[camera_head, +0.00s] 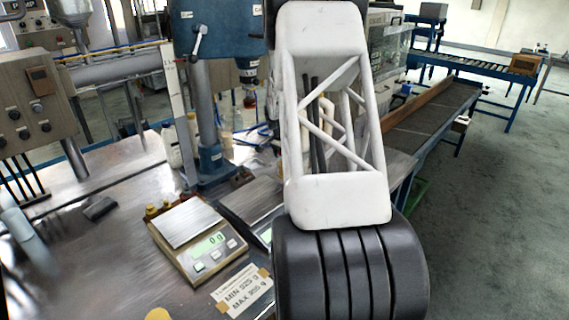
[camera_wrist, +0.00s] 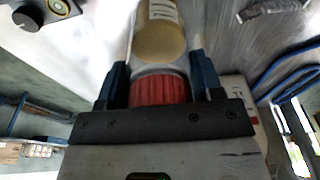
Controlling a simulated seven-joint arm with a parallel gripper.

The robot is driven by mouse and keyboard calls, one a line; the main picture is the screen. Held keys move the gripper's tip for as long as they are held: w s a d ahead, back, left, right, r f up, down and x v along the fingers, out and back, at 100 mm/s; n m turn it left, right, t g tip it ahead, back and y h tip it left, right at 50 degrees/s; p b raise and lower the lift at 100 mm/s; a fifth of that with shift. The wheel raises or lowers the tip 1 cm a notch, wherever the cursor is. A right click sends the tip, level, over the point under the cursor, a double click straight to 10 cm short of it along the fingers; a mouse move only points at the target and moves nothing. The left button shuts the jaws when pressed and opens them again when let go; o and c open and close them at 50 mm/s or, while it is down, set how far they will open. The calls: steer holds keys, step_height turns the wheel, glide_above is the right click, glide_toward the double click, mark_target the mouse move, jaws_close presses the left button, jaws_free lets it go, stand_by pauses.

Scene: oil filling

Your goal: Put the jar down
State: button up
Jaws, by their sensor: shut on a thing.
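The jar (camera_wrist: 158,35) shows in the wrist view as a yellowish rounded body with a pale label and a red ribbed lid (camera_wrist: 160,91). My gripper (camera_wrist: 160,68) is shut on it, with one dark blue finger on each side near the lid. I cannot tell from this view whether the jar's base touches a surface. In the head view my white arm link hides the gripper and most of what lies behind it, so the jar cannot be made out clearly there.
A scale (camera_head: 193,244) reading 0 g stands on the metal table (camera_head: 95,270). A second scale (camera_head: 252,200) beside it is partly hidden by my arm. A paper sign (camera_head: 242,291) lies in front. A blue drill-like press (camera_head: 217,35) stands behind.

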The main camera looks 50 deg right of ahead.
steer(key=shift+r, duration=2.95)
steer(key=shift+a, duration=0.1)
